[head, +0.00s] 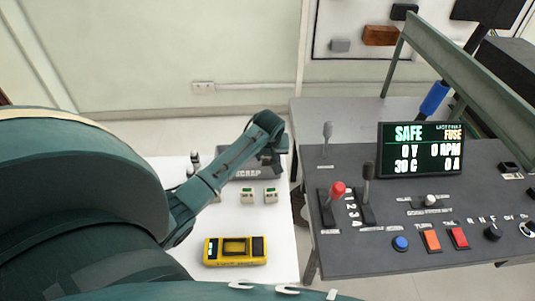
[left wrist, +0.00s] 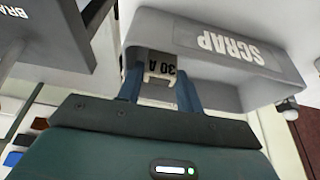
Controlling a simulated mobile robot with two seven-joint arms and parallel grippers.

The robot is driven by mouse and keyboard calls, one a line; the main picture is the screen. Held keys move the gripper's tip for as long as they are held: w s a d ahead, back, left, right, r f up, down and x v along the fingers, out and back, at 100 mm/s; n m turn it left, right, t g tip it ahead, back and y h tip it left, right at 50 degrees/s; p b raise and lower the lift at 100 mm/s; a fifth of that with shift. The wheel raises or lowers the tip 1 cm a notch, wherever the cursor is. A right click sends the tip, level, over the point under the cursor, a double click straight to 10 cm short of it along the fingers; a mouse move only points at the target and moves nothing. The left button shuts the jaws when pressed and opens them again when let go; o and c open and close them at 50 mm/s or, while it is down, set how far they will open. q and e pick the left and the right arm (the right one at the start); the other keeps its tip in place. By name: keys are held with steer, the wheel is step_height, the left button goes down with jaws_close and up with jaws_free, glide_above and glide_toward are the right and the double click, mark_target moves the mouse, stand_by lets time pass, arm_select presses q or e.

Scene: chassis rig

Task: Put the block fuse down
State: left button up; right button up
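My left gripper (head: 268,150) is over the grey scrap tray (head: 240,177) at the back of the white table. In the left wrist view the left gripper (left wrist: 160,84) has its two blue fingers on either side of a block fuse (left wrist: 161,68), dark and white and marked "30 A". The fingers appear shut on it. The scrap tray (left wrist: 225,42) fills the space behind the fuse; I cannot tell whether they touch. In the head view the held fuse is hidden by the gripper. My right gripper is not in view.
Two small white-and-green blocks (head: 259,196) stand on the white table (head: 283,235) in front of the tray. A yellow meter (head: 236,250) lies nearer. A dark console (head: 345,255) with levers, buttons and a lit screen (head: 421,149) stands to the right.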

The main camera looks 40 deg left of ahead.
arm_select(q)
steer(key=shift+o, duration=0.5)
steer(key=shift+r, duration=0.2)
steer(key=v, duration=1.2)
steer(key=shift+s+f, duration=0.1)
steer(key=shift+f, duration=0.05)
